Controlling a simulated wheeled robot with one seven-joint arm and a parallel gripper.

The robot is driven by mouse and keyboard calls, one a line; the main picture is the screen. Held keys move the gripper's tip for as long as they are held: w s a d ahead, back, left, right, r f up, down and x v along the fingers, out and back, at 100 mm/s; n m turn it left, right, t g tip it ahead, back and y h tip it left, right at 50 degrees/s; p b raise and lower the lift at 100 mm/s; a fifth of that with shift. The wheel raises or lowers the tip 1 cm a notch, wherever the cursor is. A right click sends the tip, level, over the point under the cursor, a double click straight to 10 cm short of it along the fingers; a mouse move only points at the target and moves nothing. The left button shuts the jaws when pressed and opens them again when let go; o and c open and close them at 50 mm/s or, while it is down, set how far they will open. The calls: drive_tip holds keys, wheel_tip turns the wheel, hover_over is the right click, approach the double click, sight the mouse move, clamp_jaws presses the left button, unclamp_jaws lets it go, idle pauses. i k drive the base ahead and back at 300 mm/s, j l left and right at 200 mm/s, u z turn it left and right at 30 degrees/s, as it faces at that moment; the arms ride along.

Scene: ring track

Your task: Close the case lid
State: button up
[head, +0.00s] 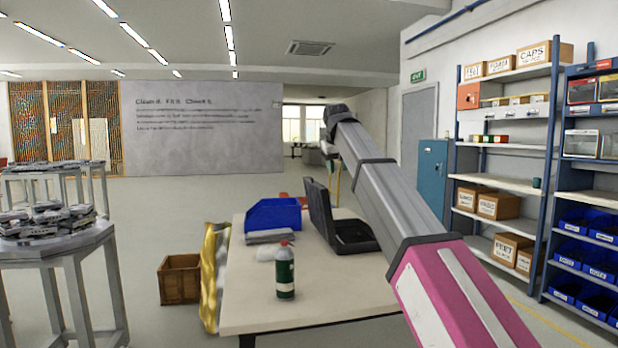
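A black case (354,246) lies on the white table, near its right side. Its lid (320,213) stands up steeply at the left of the base, so the case is open. My arm crosses the view from the lower right up to the middle, in front of part of the scene beyond the case. The far end of the arm bends away behind its upper joint.
On the table (245,312) are a blue bin (273,214), a grey flat stack (269,236) and a green bottle (285,271). A gold bag (212,275) and wooden crate (180,279) stand left. Shelves (497,187) line the right wall. Open floor lies behind.

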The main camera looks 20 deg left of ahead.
sight(318, 196)
drive_tip(key=i+j, duration=1.05)
